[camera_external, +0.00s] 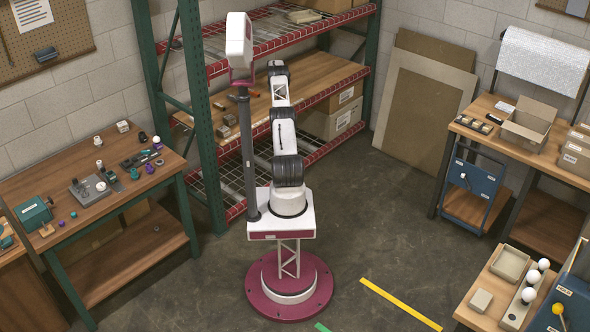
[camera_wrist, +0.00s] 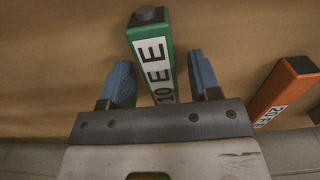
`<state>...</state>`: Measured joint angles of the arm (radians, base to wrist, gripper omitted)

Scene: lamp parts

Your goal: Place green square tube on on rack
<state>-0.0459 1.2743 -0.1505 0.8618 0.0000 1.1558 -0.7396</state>
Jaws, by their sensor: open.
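The green square tube (camera_wrist: 154,52) lies on a brown wooden surface in the wrist view. It has a white label with black characters and a dark round knob on its far end. My gripper (camera_wrist: 160,62) is open, with one blue finger on each side of the tube and a gap to it on both sides. The near part of the tube is hidden under my gripper. In the external view my arm reaches over the wooden shelf of the rack (camera_external: 330,70). The green tube cannot be made out there, and my gripper is not clear.
An orange square tube (camera_wrist: 284,90) with a white label lies to the right of my gripper. Small brown blocks (camera_external: 224,125) sit on the left of the shelf. Cardboard boxes (camera_external: 334,122) stand on the rack's lower level. A green upright post (camera_external: 197,90) borders the rack.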

